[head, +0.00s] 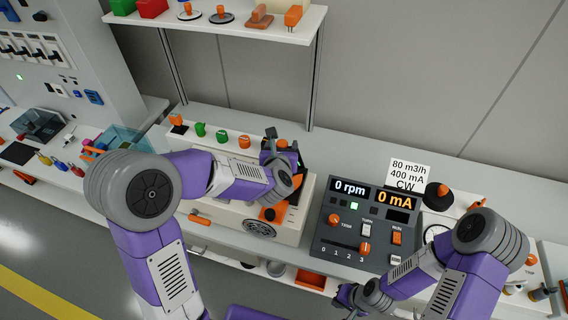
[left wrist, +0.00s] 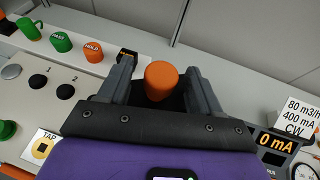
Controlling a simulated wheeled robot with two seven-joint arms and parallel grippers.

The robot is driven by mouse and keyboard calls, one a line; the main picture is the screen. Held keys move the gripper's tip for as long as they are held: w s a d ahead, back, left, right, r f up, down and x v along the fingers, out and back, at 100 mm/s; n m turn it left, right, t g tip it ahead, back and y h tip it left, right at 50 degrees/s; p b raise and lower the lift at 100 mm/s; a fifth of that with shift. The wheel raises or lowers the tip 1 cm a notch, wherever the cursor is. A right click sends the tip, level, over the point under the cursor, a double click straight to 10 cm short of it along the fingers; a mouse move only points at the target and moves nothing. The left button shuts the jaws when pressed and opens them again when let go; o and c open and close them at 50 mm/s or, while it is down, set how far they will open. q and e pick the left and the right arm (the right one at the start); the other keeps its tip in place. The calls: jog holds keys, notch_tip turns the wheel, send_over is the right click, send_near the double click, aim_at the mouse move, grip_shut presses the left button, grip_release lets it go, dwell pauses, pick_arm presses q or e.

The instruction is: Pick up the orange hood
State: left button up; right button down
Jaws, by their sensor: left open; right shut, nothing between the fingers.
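An orange hood (left wrist: 161,82), a plain rounded cylinder, shows in the left wrist view between the two fingers of my left gripper (left wrist: 162,70). The gripper is open, with a gap visible beside the hood. I cannot tell how deep the fingers reach along it. In the head view only a bit of orange (head: 281,144) shows at my left gripper (head: 284,150), above the cream machine (head: 290,228); my arm hides the rest. My right gripper (head: 350,296) is shut and empty, low in front of the grey control panel.
Green and orange caps, one marked HOLD (left wrist: 94,51), stand in a row left of the gripper. The grey panel (head: 330,246) with displays stands to the right, by a white sign (head: 409,174). A shelf (head: 230,28) with several items hangs above. The back wall is bare.

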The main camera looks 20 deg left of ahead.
pick_arm(q)
jog(key=shift+w+f, duration=0.15)
jog(key=shift+w, duration=0.2)
jog(key=shift+c, duration=0.3)
grip_shut()
